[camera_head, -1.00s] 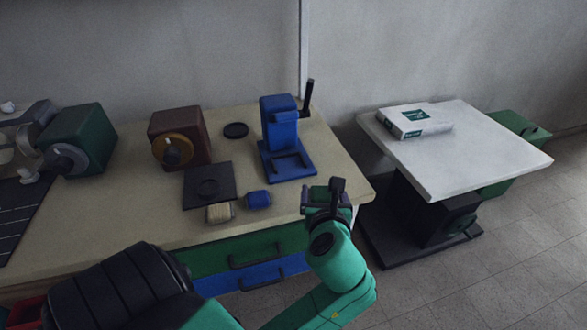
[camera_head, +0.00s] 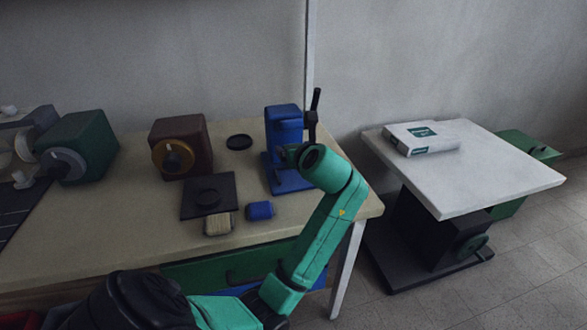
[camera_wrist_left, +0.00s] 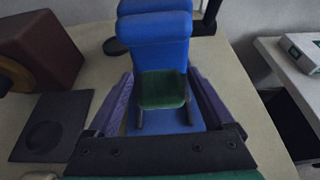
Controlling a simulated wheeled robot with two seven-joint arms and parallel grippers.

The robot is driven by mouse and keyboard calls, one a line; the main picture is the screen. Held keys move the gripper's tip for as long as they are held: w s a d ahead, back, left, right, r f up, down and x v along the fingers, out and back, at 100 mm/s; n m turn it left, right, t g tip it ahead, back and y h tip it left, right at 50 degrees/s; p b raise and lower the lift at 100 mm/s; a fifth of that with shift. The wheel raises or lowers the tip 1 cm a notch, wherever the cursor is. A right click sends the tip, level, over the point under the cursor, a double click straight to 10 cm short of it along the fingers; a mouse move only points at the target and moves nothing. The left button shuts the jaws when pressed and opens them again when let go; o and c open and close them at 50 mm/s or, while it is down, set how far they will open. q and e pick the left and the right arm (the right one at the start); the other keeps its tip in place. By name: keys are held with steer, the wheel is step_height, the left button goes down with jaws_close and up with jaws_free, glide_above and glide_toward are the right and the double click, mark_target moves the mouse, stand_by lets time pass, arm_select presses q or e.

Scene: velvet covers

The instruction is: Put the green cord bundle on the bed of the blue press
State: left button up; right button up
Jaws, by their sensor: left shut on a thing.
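The blue press (camera_head: 283,127) stands near the right end of the bench, with its dark lever at its right side. Its flat blue bed (camera_wrist_left: 182,122) shows in the left wrist view. The green cord bundle (camera_wrist_left: 163,92) is between the purple-padded fingers of my left gripper (camera_wrist_left: 161,80), which is shut on it. The bundle is in front of the press column, over the bed; I cannot tell whether it touches the bed. In the head view my left gripper (camera_head: 291,153) is at the press, and the bundle is hidden there. My right gripper is not in view.
A blue bundle (camera_head: 260,210) and a beige bundle (camera_head: 218,224) lie by a black plate (camera_head: 208,198) left of the press. A brown machine (camera_head: 183,147) and a black disc (camera_head: 239,142) are farther left and behind. A white-topped table (camera_head: 490,172) stands to the right.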

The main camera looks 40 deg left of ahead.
mark_target(293, 177)
arm_select(q)
steer(key=f+b, duration=0.1)
steer(key=f, duration=0.2)
steer(key=f+b, duration=0.1)
steer(key=f, duration=0.2)
steer(key=shift+a+f, duration=0.2)
steer(key=shift+f, duration=0.1)
steer(key=shift+w+a+f, duration=0.15)
steer(key=shift+w+f, duration=0.05)
steer(key=shift+f, duration=0.1)
steer(key=shift+r, duration=0.1)
steer(key=o, duration=1.2)
steer(key=shift+f, duration=0.2)
steer(key=shift+r, duration=0.25)
steer(key=p+v, duration=0.1)
steer(key=v, duration=1.1)
